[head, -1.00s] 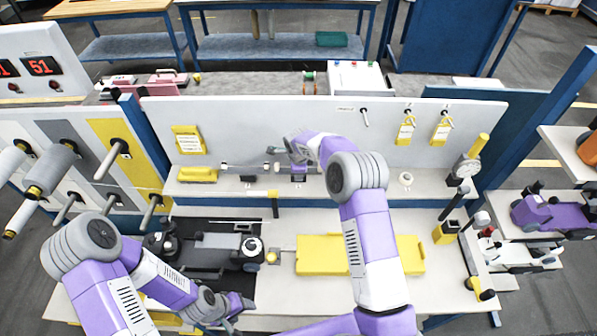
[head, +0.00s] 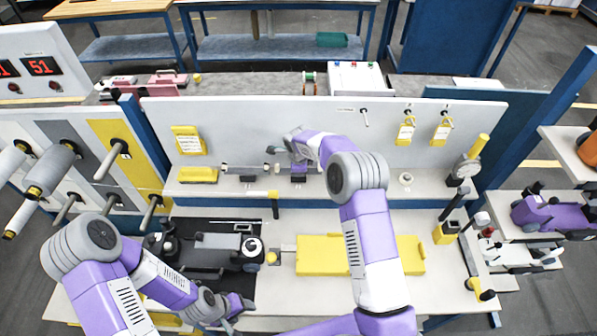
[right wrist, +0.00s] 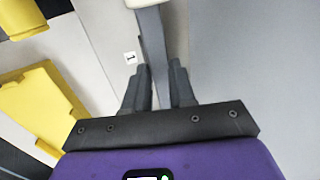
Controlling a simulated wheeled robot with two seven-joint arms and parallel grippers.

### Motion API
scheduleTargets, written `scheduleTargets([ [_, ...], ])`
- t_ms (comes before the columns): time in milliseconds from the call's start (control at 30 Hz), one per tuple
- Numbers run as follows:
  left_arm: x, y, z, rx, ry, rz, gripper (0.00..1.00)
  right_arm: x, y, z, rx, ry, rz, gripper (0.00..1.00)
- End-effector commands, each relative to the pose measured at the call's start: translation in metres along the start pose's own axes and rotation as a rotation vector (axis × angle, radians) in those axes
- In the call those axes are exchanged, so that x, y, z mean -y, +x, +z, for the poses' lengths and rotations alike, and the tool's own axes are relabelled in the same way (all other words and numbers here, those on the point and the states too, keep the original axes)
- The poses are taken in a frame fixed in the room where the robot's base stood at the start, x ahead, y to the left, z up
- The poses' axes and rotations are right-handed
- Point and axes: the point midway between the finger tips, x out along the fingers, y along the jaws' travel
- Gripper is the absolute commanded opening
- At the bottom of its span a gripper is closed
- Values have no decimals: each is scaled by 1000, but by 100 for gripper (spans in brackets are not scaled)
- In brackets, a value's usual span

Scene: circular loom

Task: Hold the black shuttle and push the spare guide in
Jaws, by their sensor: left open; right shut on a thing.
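The black shuttle (head: 216,252) lies on a black mat on the bench, with a grey block along its middle and a round wheel-like part at each end. My left gripper (head: 240,303) is open in front of the mat's near right corner, apart from the shuttle. My right gripper (head: 273,150) is at the back shelf, in front of the white panel. In the right wrist view its fingers (right wrist: 158,88) are shut on a thin grey bar (right wrist: 153,45) with a pale top. I cannot tell whether this bar is the spare guide.
A yellow tray (head: 318,255) lies on the bench right of the shuttle, partly behind my right arm. A roller (head: 245,168) and a yellow block (head: 197,175) are on the shelf (head: 345,185).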

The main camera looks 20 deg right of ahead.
Motion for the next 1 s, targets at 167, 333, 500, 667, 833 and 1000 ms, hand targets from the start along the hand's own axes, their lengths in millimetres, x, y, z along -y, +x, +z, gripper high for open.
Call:
scheduleTargets([
  [167, 0, 1, 0, 0, 0, 0, 60, 5, -7, 0, 1, -1, -11, 0],
  [333, 0, 0, 0, 0, 0, 0, 60, 6, -11, 0, 2, -1, -12, 0],
  [500, -2, -4, 0, 0, 0, 0, 60, 12, -24, 0, 4, -1, -16, 0],
  [667, -4, -9, 0, 0, 0, 0, 60, 17, -42, 0, 2, 0, -16, 0],
  [833, -5, -13, 1, 0, 0, 0, 60, 20, -55, 0, 2, -1, -12, 0],
  [1000, -5, -13, 0, 0, 0, 0, 60, 18, -54, 0, 2, -1, -9, 0],
])
